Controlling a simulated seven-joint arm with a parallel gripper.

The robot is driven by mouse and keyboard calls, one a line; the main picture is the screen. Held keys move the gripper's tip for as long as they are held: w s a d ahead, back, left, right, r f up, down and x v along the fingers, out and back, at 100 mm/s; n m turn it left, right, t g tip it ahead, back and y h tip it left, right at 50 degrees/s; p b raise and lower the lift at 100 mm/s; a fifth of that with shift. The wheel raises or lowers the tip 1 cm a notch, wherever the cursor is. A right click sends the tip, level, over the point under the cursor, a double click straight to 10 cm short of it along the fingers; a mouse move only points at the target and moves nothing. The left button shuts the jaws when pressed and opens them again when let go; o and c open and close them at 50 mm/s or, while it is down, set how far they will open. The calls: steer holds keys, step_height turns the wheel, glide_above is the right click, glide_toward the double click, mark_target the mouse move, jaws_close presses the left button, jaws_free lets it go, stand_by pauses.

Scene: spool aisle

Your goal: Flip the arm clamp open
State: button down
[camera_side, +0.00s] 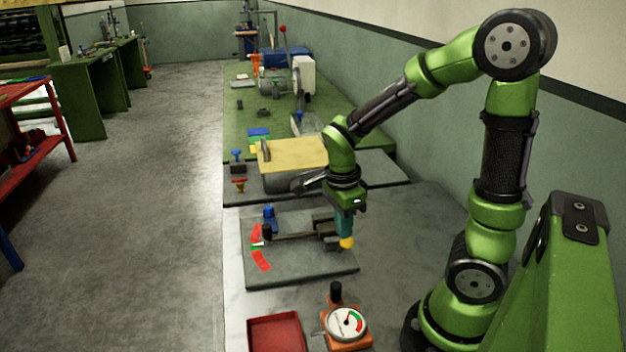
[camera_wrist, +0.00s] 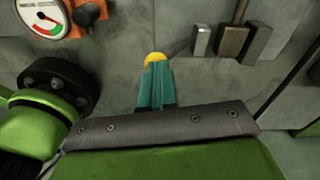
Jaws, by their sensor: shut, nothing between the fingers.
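The arm clamp (camera_side: 290,236) sits on a grey plate (camera_side: 300,270). Its dark arm lies roughly level, from a dark end at the left to a pivot block at the right. In the wrist view, part of the clamp (camera_wrist: 232,42) shows at upper right as metal blocks with a bar running out of frame. My gripper (camera_side: 347,243) has teal fingers with yellow tips, pointing down just right of the pivot block. It also shows in the wrist view (camera_wrist: 154,58). It is shut and empty. I cannot tell whether it touches the block.
A blue knob (camera_side: 269,215) and red and green marks (camera_side: 261,261) are at the plate's left. A dial gauge (camera_side: 347,322) on an orange base and a red tray (camera_side: 275,334) stand in front. A yellow block (camera_side: 292,155) is behind.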

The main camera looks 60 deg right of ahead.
steer(key=shift+s+a+f, duration=0.15)
steer(key=shift+s+a, duration=0.05)
steer(key=shift+a, duration=0.05)
stand_by(0.3)
step_height(320, 180, up, 12)
steer(key=a, duration=0.2)
stand_by(0.4)
steer(key=s+a+r+n+t+y, duration=0.2)
steer(key=a+n+t, duration=0.5)
steer(key=n, duration=1.3)
steer(key=shift+a+n+t+y, duration=0.3)
steer(key=shift+a+t, duration=0.1)
steer(key=shift+a, duration=0.2)
